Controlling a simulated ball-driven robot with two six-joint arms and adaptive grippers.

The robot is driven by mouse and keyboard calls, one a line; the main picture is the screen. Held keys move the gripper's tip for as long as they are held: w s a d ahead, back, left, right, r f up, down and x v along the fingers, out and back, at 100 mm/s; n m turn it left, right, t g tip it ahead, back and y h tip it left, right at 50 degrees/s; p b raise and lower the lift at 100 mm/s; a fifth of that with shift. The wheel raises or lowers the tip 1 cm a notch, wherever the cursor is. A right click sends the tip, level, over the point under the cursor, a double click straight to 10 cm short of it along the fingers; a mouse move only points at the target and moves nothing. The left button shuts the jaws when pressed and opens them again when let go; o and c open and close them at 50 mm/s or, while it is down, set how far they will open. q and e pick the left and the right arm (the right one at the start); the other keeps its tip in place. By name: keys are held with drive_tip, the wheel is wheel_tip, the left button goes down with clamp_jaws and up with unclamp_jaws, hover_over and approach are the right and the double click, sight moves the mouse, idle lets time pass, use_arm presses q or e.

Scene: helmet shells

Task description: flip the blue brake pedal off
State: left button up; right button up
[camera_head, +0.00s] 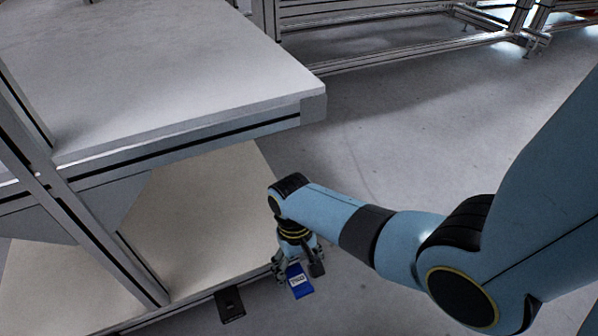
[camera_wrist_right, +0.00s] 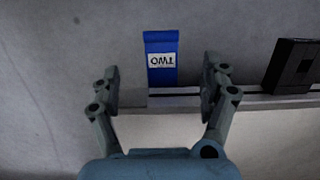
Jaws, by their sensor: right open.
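The blue brake pedal (camera_head: 299,281) carries a white label and sits low at the edge of the lower shelf in the head view. It also shows in the right wrist view (camera_wrist_right: 161,48), where the label reads "TWO" upside down. My right gripper (camera_head: 298,268) is just above the pedal, at the end of my blue arm. In the right wrist view its two fingers (camera_wrist_right: 160,80) are spread apart, one to each side of the pedal, with nothing held. I cannot tell from these views whether the pedal is up or down. My left gripper is not in view.
A black pedal (camera_head: 230,304) sits left of the blue one on the same shelf edge. A white tabletop (camera_head: 180,60) on a metal frame overhangs the beige lower shelf (camera_head: 200,215). The grey floor (camera_head: 420,120) to the right is clear.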

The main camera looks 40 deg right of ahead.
sight(299, 279)
drive_tip(key=r, duration=0.5)
drive_tip(key=shift+w+d+r, duration=0.2)
drive_tip(key=shift+w, duration=0.15)
